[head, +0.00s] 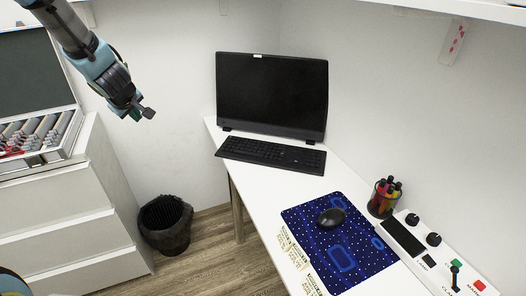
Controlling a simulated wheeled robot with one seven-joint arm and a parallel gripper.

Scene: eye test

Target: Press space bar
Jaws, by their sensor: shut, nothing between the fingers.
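A black keyboard (270,153) lies on the white desk in front of a dark monitor (272,95). The space bar is too small to make out on it. My gripper (147,113) is at the upper left of the head view, in the air left of the desk. It is shut and empty, and clearly apart from the keyboard.
The white desk (262,181) also bears a blue mouse pad (350,262) with a black mouse (331,217), a pen cup (382,198) and a control box (440,262). A drawer cabinet (75,215) stands left. A dark bin (165,224) is on the floor between.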

